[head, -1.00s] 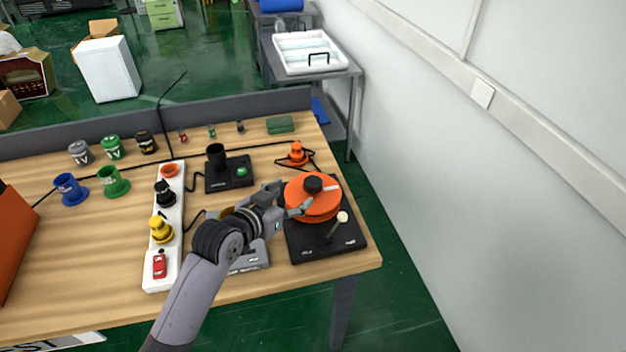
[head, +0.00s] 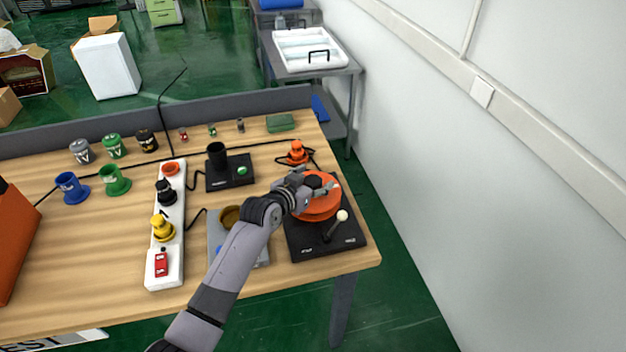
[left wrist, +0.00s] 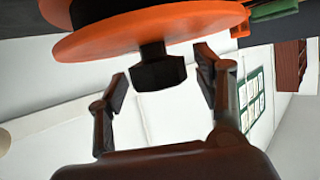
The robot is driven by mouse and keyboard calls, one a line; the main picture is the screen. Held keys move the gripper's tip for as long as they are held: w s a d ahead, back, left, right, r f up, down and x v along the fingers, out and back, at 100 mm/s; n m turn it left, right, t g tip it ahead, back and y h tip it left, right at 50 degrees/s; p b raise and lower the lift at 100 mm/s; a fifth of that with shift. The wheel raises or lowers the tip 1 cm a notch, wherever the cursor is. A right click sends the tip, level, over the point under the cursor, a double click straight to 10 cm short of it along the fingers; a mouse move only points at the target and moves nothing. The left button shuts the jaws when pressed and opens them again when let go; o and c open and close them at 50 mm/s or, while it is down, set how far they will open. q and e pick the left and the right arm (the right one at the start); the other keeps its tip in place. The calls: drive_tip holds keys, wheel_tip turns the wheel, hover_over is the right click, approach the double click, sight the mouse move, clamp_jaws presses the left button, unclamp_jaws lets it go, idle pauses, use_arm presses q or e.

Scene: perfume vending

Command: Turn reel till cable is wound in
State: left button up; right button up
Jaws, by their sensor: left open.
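The orange reel (head: 322,209) stands on a black base (head: 306,243) at the right end of the table. It has a black centre knob (head: 313,182) and a white-tipped lever (head: 342,215) on its base. My left gripper (head: 318,187) is open over the top of the reel. In the left wrist view, the black knob (left wrist: 157,70) sits between the spread fingers (left wrist: 162,82), with gaps on both sides. An orange plug-like piece (head: 297,153) with black cable loops (head: 314,159) lies behind the reel. My right gripper does not show.
A white strip with several coloured knobs (head: 166,235) lies left of the reel. A grey plate (head: 216,228) and a black box with a cup (head: 229,177) stand between. The wall is to the right, past the table edge.

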use_arm(q)
drive_tip(key=shift+c, duration=0.4)
clamp_jaws()
idle(0.4)
